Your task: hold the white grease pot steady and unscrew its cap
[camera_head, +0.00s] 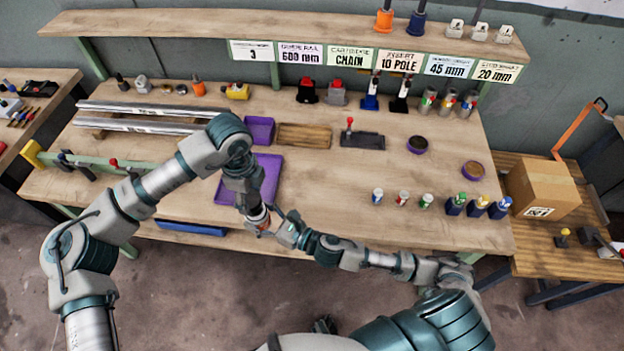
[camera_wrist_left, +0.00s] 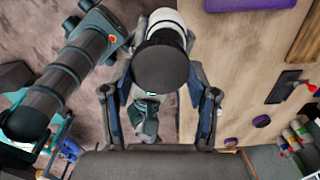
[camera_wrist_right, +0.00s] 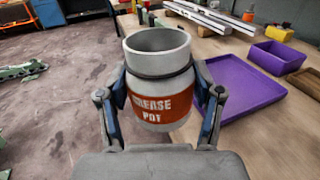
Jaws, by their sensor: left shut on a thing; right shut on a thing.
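The white grease pot (camera_wrist_right: 160,108) stands upright with its orange label facing the right wrist camera. My right gripper (camera_head: 280,230) is shut on its sides. Its top shows as a hollow grey rim (camera_wrist_right: 157,42), with no left fingers around it in that view. My left gripper (camera_head: 253,202) is above the pot, pointing down. In the left wrist view its fingers are shut on a dark round cap (camera_wrist_left: 162,68). A white cylinder (camera_wrist_left: 166,20) shows behind the cap.
The pot is held at the workbench's front edge, near a purple tray (camera_head: 270,170). A purple bin (camera_head: 260,128) and a wooden tray (camera_head: 304,135) lie behind. Small bottles (camera_head: 402,198) stand to the right. The bench between is clear.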

